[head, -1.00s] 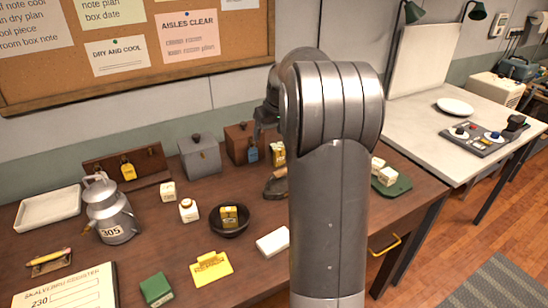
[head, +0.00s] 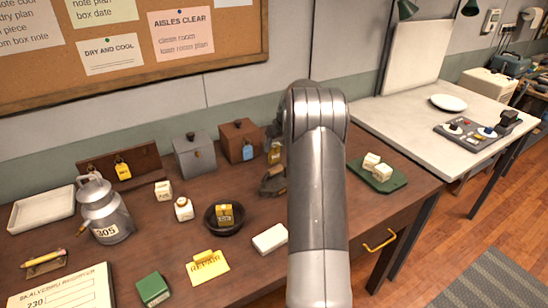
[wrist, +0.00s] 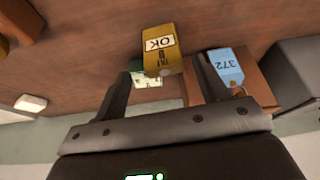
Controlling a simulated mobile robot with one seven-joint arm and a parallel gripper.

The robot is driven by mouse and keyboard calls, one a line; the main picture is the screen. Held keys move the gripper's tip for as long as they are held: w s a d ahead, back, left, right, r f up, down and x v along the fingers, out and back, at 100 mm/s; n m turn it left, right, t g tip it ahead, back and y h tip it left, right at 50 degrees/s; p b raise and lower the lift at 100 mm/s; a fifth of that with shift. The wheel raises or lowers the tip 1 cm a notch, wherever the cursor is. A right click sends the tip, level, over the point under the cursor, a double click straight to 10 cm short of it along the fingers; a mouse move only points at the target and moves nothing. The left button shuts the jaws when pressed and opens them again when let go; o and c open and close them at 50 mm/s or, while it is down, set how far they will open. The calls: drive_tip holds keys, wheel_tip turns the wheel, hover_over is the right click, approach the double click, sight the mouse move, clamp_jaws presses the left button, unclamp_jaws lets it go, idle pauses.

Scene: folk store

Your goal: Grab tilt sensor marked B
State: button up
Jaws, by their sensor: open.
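No letter B is legible in either view, so I cannot tell which thing is the tilt sensor marked B. A small yellow box (head: 274,153) stands beside the wooden box at the back, partly hidden by my arm. In the wrist view a yellow box with an OK label (wrist: 162,50) sits at the fingertips, and I cannot tell whether it is touched. My gripper (wrist: 162,68) is open, with a small pale green and white thing (wrist: 148,80) showing between its fingers.
A wooden box (head: 238,141) with a blue tag marked 372 (wrist: 226,67) stands close to the gripper. A grey box (head: 194,157), dark bowl (head: 222,226), metal can (head: 103,212) and green tray (head: 390,184) with two white blocks share the brown table.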

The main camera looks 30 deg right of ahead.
sight(274, 147)
drive_tip(key=x, duration=0.5)
drive_tip(key=shift+a+r, duration=0.1)
drive_tip(key=shift+a, duration=0.1)
drive_tip(key=c, duration=1.1)
drive_tip(key=shift+r, duration=0.2)
